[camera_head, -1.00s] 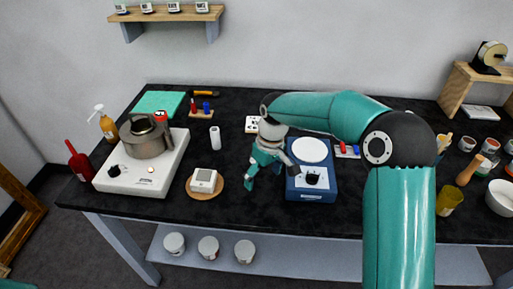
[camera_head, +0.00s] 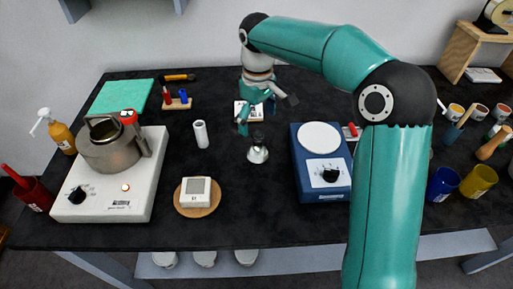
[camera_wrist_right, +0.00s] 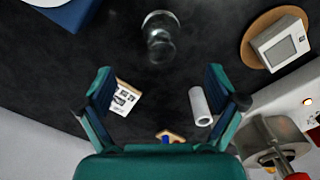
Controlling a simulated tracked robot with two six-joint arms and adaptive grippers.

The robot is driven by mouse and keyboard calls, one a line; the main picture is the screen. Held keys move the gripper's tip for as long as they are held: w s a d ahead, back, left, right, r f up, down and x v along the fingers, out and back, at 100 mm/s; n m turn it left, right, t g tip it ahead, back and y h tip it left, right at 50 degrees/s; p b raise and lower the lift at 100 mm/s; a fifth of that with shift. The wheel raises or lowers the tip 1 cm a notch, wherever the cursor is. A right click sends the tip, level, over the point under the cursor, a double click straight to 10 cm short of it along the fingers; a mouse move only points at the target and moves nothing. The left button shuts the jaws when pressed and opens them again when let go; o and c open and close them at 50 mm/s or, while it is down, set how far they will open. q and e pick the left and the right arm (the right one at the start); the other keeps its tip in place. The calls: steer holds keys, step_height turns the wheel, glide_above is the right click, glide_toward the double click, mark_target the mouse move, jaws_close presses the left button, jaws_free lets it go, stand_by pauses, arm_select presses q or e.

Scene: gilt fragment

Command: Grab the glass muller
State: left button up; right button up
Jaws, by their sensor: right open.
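The glass muller (camera_head: 258,150), a small clear glass piece with a knob-like top and wider foot, stands upright on the black table left of the blue hotplate-like device. It also shows in the right wrist view (camera_wrist_right: 160,36), near the top, past the fingertips. My right gripper (camera_head: 266,113) is open and empty, just behind and above the muller in the head view. In the right wrist view its two fingers (camera_wrist_right: 160,84) are spread apart, with the muller beyond the gap and not touched. My left gripper is not in view.
The blue device (camera_head: 322,190) with a white round plate stands right of the muller. A white timer-like box (camera_head: 197,188) on a round wooden coaster (camera_head: 184,207) is front left. A white cylinder (camera_head: 201,134) stands left, and a printed card (camera_wrist_right: 124,98) lies behind. Table around the muller is clear.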

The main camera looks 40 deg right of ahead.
mark_target(257, 132)
step_height(257, 132, down, 5)
steer(key=shift+r, duration=0.1)
steer(key=shift+s+a+f, duration=0.1)
steer(key=shift+s+f, duration=0.05)
steer(key=shift+f, duration=2.9)
steer(key=c, duration=1.5)
